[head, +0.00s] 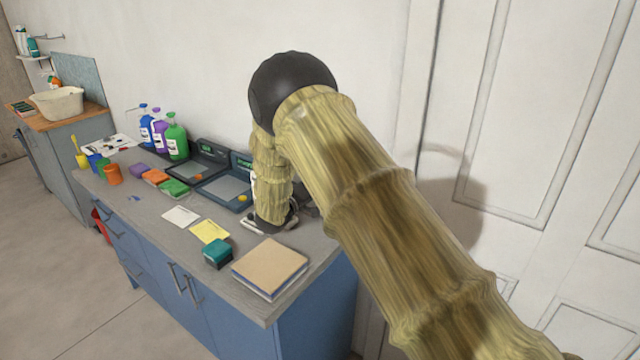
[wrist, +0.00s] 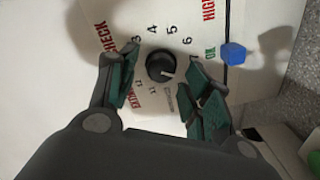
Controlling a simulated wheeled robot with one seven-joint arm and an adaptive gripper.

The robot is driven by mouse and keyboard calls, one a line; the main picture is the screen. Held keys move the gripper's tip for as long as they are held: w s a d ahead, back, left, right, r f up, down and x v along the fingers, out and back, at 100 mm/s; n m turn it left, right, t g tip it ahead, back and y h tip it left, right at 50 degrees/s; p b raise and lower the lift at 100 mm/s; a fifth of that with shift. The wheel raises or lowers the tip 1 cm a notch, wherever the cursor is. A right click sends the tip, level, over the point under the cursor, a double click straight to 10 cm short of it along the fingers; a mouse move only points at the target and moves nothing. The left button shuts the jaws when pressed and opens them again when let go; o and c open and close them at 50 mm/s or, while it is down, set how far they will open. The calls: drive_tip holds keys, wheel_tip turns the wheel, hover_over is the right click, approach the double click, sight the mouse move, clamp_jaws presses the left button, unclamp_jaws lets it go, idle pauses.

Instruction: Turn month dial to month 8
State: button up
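In the wrist view a round black dial (wrist: 160,66) sits on a white panel (wrist: 60,30). A light pointer mark on it points to the lower right. Printed numbers, among them 3, 4, 5 and 6, curve around its upper side; other marks are too small or covered to read. My gripper (wrist: 163,72) is open, with one green-padded finger on each side of the dial and gaps visible between pads and dial. In the head view my gripper (head: 269,222) is low over the counter's right part, and my arm hides the dial.
A blue button-like piece (wrist: 233,53) sits right of the dial. On the grey counter (head: 150,215) are a book (head: 270,267), a teal block (head: 217,252), a yellow note (head: 210,231) and dark scale-like devices (head: 225,188). A white door (head: 510,110) stands at right.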

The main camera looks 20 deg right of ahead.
drive_tip(key=shift+s, duration=0.1)
drive_tip(key=v, duration=1.2)
